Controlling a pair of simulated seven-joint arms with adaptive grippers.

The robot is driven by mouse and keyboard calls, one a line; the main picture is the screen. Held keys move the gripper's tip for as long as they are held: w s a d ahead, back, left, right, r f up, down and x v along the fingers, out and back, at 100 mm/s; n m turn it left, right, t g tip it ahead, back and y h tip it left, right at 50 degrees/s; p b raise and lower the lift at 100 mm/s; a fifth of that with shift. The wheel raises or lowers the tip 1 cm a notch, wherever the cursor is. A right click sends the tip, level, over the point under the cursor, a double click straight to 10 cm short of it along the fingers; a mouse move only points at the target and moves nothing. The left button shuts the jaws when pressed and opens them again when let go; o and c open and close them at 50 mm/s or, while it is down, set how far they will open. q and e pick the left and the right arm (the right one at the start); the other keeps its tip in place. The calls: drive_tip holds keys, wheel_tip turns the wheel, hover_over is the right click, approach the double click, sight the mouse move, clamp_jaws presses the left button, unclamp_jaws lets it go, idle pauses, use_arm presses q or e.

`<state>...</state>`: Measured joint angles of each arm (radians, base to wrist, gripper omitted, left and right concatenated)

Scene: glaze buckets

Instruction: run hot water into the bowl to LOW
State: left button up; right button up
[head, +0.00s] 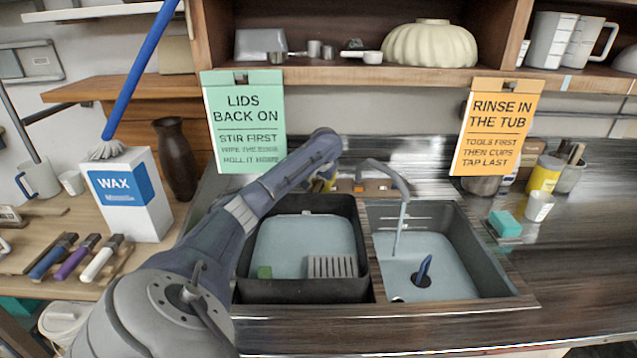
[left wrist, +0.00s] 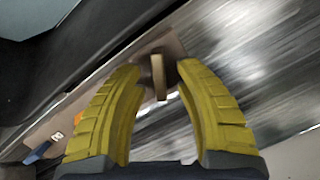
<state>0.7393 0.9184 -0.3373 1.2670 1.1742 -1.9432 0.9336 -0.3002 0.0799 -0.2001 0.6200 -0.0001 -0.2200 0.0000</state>
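The right sink bowl (head: 480,262) is a grey basin with bluish-grey water in it. A thin stream runs into it from the curved tap spout (head: 388,168). A blue upright handle (head: 425,268) on a dark base stands in this bowl. I cannot read any level mark. My left gripper (head: 324,183) is at the tap's left end, mostly hidden behind my own arm. In the left wrist view its yellow fingers (left wrist: 158,78) are open, with a tan tap lever (left wrist: 158,74) between the tips and visible gaps. My right gripper is out of view.
The shelf edge (head: 370,76) and hanging signs (head: 243,120) are above. A wax box (head: 128,195) stands left.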

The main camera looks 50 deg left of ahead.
use_arm(q)
drive_tip(key=shift+a+f, duration=0.15)
drive_tip(key=shift+f, duration=0.1)
drive_tip(key=shift+c, duration=0.4)
clamp_jaws()
